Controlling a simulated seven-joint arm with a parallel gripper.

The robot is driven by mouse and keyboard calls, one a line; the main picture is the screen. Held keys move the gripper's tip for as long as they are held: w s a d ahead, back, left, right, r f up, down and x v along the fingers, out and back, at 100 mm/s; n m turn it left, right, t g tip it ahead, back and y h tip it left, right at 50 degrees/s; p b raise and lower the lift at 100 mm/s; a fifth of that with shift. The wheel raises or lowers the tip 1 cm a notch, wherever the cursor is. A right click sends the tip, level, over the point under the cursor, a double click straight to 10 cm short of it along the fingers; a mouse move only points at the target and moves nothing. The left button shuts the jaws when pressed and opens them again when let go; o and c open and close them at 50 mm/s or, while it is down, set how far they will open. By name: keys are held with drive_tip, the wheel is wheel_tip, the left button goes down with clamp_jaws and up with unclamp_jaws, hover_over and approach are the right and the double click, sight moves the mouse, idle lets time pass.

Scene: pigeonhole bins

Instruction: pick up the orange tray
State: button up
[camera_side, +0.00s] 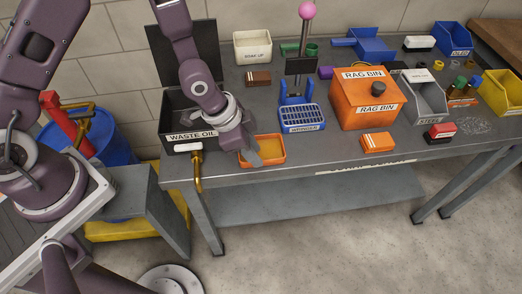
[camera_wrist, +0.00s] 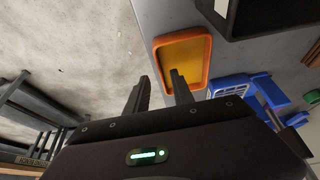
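The orange tray (camera_side: 268,163) lies on the grey bench near its front edge, with a yellowish inside. My gripper (camera_side: 252,155) is at the tray's left part in the side view and hides some of it. In the wrist view the tray (camera_wrist: 157,55) lies ahead of my gripper (camera_wrist: 160,77), whose two fingers are apart with nothing held. One finger overlaps the tray's inside and the other appears outside its rim, toward the bench edge. I cannot tell whether either finger touches the tray.
The black waste oil box (camera_side: 172,142) with its raised lid stands close behind my wrist. The blue wringer (camera_side: 302,117) and orange rag bin (camera_side: 345,98) are to the right. An orange block (camera_side: 378,142) lies farther right. Bare bench lies between tray and block.

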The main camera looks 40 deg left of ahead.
drive_tip(key=x, duration=0.3)
drive_tip(key=shift+w, duration=0.1)
clamp_jaws()
drive_tip(key=shift+r, duration=0.1)
idle(1.2)
